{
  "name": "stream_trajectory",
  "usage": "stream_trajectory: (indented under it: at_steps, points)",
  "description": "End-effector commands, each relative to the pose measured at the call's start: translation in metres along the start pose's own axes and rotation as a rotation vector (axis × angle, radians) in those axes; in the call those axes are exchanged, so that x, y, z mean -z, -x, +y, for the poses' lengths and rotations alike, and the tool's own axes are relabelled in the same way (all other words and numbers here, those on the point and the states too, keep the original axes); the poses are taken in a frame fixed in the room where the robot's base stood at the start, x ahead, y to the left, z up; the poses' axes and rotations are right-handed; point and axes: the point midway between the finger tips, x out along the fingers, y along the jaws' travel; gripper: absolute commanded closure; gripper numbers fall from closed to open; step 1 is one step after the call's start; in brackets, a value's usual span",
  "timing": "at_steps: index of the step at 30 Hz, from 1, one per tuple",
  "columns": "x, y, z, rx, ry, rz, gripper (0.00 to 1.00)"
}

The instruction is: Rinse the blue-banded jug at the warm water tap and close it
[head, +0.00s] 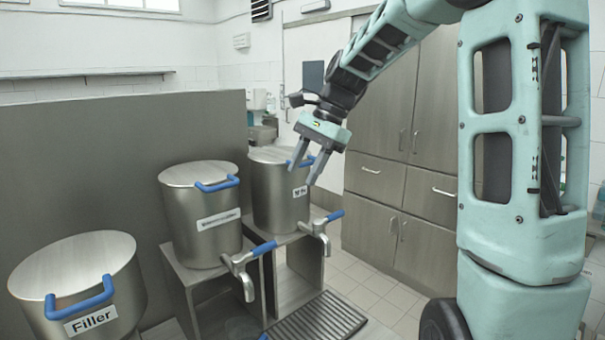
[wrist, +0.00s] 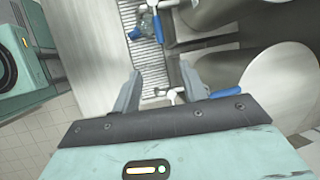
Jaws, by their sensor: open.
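My gripper (head: 300,176) hangs open and empty, fingers down, in front of the right-hand steel pot. In the wrist view my gripper (wrist: 160,72) has nothing between its fingers. The middle tap (head: 240,264) and the right tap (head: 317,228) both have blue levers. The pot labels above them are too small to read, so I cannot tell which is warm water. A clear vessel with some blue on it, likely the jug (wrist: 147,27), shows by a tap at the top of the wrist view. It is partly hidden there; its band is unclear.
A pot labelled Filler (head: 88,275) stands front left. The middle pot (head: 206,215) and right pot (head: 276,195) stand on metal stands. A ribbed drip grate (head: 318,318) lies below the taps. Cabinets (head: 400,180) stand behind; tiled floor is clear before them.

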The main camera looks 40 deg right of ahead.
Motion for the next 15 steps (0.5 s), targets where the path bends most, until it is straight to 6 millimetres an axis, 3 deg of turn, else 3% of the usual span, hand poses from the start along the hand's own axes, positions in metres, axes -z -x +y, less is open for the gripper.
stream_trajectory:
  at_steps: [5, 15]
  points:
    - [-0.001, -0.015, 0.001, -0.004, -0.001, -0.002, 0.57]
    - [-0.002, -0.077, 0.001, -0.006, 0.001, -0.004, 0.57]
